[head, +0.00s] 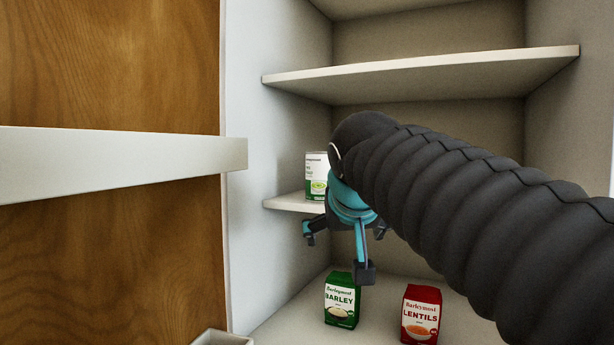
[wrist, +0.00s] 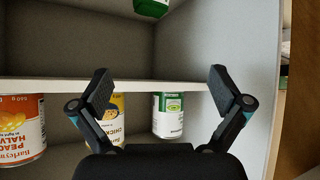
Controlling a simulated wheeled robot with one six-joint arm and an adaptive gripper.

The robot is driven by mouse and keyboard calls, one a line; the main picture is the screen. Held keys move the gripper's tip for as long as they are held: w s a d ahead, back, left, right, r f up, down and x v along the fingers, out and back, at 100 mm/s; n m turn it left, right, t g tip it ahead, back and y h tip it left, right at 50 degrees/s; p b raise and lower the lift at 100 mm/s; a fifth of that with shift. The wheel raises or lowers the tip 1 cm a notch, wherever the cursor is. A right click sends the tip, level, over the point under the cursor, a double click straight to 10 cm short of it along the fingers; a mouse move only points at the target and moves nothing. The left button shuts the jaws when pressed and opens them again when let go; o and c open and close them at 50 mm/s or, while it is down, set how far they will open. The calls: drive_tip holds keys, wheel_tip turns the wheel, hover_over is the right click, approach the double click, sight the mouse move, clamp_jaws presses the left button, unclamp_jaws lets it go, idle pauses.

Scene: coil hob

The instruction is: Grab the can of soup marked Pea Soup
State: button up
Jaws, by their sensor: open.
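A white can with a green band and a green bowl picture (head: 316,178) stands upright on the middle shelf, at its left end. Its small lettering is hard to read, but it fits the Pea Soup can. My gripper (head: 338,255) is open and empty, in front of that shelf, pointing down in the head view. My arm hides most of the shelf. The wrist view looks upside down; there the green and white can (wrist: 168,118) shows beyond the shelf edge, between the spread fingers of my gripper (wrist: 160,85) and apart from them.
A yellow chicken can (wrist: 112,112) and an orange peach halves can (wrist: 22,128) share the can's shelf (head: 290,203). A green barley box (head: 342,300) and a red lentils box (head: 421,313) stand below. An upper shelf (head: 420,75) lies above; a wooden door (head: 110,260) is at left.

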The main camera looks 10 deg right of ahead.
sight(322, 161)
drive_tip(key=w+a+r+m+t+h, duration=0.15)
drive_tip(key=w+r, duration=0.25)
drive_tip(key=r, duration=0.4)
drive_tip(key=w+r+t+y, duration=0.1)
drive_tip(key=w+r+t, duration=0.1)
drive_tip(key=w+r, duration=0.35)
drive_tip(key=shift+h, duration=0.25)
drive_tip(key=x, duration=0.3)
drive_tip(key=p+x, duration=0.1)
drive_tip(key=x, duration=0.3)
drive_tip(key=r+x, duration=0.1)
drive_tip(key=x, duration=0.3)
drive_tip(key=shift+w, duration=0.35)
drive_tip(key=shift+c, duration=0.2)
drive_tip(key=c, duration=1.5)
drive_tip(key=shift+r, duration=0.15)
drive_tip(key=shift+c, duration=0.2)
